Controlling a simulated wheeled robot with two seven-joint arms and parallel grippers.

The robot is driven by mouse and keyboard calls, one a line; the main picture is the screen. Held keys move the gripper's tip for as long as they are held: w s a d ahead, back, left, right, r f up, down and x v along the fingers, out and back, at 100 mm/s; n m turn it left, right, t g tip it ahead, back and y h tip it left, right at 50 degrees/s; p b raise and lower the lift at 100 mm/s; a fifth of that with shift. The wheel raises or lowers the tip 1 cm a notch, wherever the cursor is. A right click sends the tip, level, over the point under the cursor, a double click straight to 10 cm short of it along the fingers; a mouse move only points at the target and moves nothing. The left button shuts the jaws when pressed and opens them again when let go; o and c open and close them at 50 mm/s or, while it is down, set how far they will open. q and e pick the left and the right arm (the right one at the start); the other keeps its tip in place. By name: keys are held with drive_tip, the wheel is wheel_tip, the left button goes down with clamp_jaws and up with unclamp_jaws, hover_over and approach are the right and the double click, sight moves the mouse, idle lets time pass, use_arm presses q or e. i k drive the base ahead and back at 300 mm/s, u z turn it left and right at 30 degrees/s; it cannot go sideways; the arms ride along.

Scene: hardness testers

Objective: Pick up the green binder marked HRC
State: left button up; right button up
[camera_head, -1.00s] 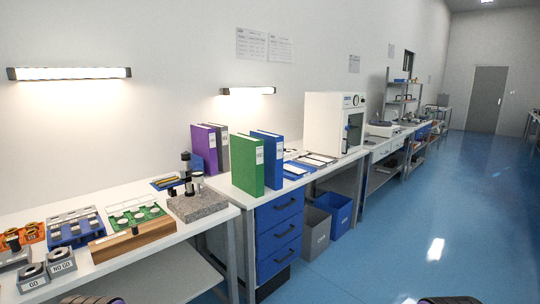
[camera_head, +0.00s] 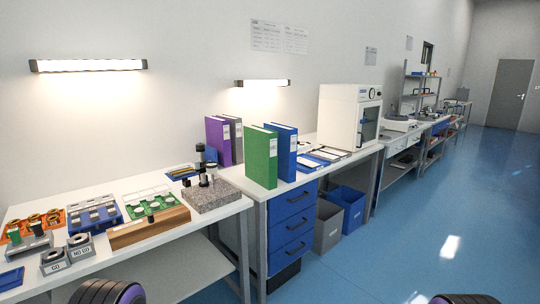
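A green binder (camera_head: 260,157) stands upright on the white bench, with a pale label on its spine too small to read. A blue binder (camera_head: 283,152) stands just behind and to its right. A purple binder (camera_head: 217,141) and a grey binder (camera_head: 236,138) stand behind, to the left. Nothing holds the green binder. Rounded dark parts of my arms (camera_head: 107,292) show at the bottom edge, but neither gripper is in view.
A granite stand (camera_head: 212,196) and gauge trays (camera_head: 95,220) occupy the left bench. A white cabinet (camera_head: 348,117) stands right of the binders. Blue drawers (camera_head: 293,225) and bins (camera_head: 346,207) are below. The blue floor (camera_head: 400,230) at right is clear.

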sight(261, 143)
drive_tip(key=z, duration=0.4)
drive_tip(key=i, duration=0.7)
drive_tip(key=z, duration=0.55)
drive_tip(key=i, duration=1.95)
drive_tip(key=u, duration=0.8)
